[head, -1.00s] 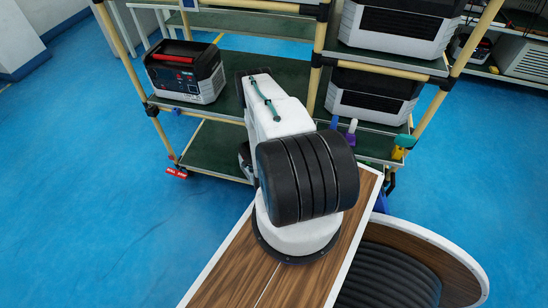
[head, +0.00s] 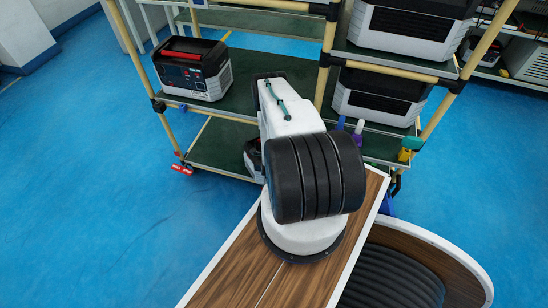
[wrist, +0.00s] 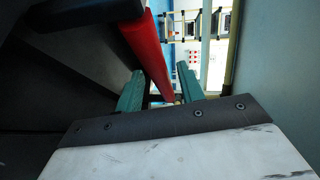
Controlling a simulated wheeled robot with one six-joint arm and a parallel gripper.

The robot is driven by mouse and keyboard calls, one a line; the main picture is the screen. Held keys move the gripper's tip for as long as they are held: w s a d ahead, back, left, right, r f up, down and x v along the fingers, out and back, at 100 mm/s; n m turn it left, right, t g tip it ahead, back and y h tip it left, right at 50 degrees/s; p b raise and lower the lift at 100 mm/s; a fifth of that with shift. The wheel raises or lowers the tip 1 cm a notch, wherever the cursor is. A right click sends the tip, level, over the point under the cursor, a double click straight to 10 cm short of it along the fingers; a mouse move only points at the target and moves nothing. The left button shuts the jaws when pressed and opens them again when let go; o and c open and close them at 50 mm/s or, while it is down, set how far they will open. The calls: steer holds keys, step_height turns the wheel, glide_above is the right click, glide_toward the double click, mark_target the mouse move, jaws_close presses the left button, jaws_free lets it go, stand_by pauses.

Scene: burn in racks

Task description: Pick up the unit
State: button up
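A unit (head: 192,70), black and light grey with a red top handle, stands on the left middle shelf in the head view. Another dark unit (head: 253,160) shows partly on the shelf below, mostly hidden behind my arm. In the wrist view, the green fingers of my gripper (wrist: 160,90) are apart. A red handle (wrist: 146,50) runs lengthwise close to the left finger and appears to reach into the gap between them. A dark body fills the left side there. I cannot tell which unit it belongs to, or whether a finger touches it. My gripper is hidden in the head view.
The rack's cream posts (head: 136,55) stand close around the shelves. Large grey-black units (head: 378,95) fill the right bays. Coloured bottles (head: 358,130) stand at the right shelf's front edge. The blue floor (head: 90,200) at left is clear.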

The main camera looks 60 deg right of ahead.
jaws_close()
stand_by(1.1)
steer(key=shift+w+d+r, duration=0.1)
steer(key=shift+r, duration=0.05)
